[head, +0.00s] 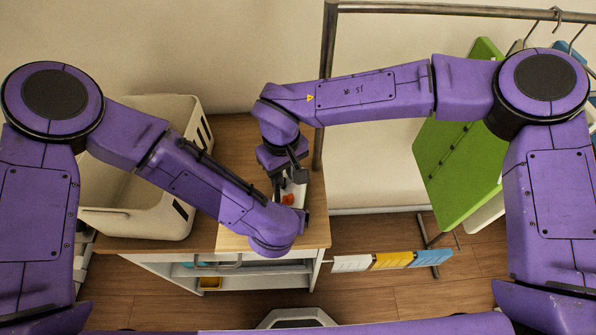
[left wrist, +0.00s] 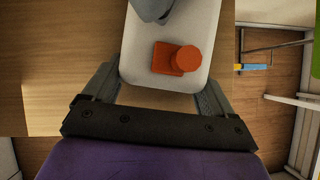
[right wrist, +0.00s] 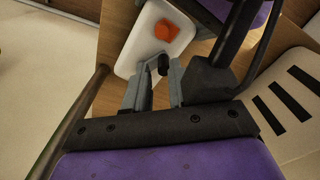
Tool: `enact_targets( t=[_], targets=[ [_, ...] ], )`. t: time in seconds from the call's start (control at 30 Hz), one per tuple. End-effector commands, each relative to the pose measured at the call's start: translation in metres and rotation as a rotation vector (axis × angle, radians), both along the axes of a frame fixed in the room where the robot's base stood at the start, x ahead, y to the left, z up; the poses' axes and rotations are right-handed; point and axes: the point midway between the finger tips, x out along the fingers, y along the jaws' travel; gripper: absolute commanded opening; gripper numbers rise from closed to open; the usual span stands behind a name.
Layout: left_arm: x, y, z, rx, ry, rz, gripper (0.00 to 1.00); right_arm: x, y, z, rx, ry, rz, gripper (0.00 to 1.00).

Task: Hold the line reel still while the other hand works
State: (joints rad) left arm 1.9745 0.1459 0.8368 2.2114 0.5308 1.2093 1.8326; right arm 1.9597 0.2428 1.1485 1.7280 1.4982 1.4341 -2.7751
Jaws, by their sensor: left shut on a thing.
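The line reel (head: 299,188) is a white rounded body with an orange knob (head: 288,199) on a small orange arm, lying over the wooden worktop. In the left wrist view the white body (left wrist: 136,55) sits between the fingers of my left gripper (left wrist: 160,95), which is shut on its sides. My right gripper (right wrist: 157,80) is at the reel's other end, with a gap between its fingers. A small dark tab (right wrist: 163,65) shows just ahead of that gap. A grey part cuts into the top of the left wrist view and hides the far end of the reel.
A cream slotted bin (head: 140,222) stands left on the worktop (head: 230,240). White, yellow and blue cloths (head: 392,261) hang on a low rail at right. A metal rack with a green board (head: 460,160) stands behind.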

Motion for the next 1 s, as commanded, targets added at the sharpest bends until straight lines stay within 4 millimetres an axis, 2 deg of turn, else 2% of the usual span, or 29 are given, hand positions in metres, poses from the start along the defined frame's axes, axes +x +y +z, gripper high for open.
enact_targets(
  t=[0.03, 0.2, 0.6, 0.87, 0.9, 0.93, 1.0],
  targets=[
    [0.006, 0.002, 0.002, 0.0, -0.009, 0.015, 0.66, -0.006, -0.001, -0.005, -0.01, 0.015, 0.007, 0.32],
    [0.006, 0.002, 0.002, -0.001, -0.011, 0.015, 0.66, -0.007, 0.0, -0.004, -0.01, 0.017, 0.008, 0.32],
    [0.006, 0.003, 0.0, 0.002, -0.005, 0.018, 0.66, -0.008, 0.002, 0.044, -0.005, 0.015, 0.01, 0.3],
    [0.006, 0.003, 0.0, 0.002, -0.004, 0.017, 0.66, -0.008, 0.003, 0.049, -0.003, 0.014, 0.011, 0.3],
    [0.006, 0.003, 0.0, 0.002, -0.004, 0.017, 0.89, -0.008, 0.003, 0.049, -0.003, 0.014, 0.011, 0.3],
    [0.006, 0.003, 0.0, 0.002, -0.004, 0.017, 0.98, -0.008, 0.003, 0.049, -0.003, 0.014, 0.011, 0.3],
    [0.006, 0.003, 0.0, 0.002, -0.004, 0.016, 1.0, -0.008, 0.003, 0.049, -0.003, 0.014, 0.011, 0.29]
  ],
)
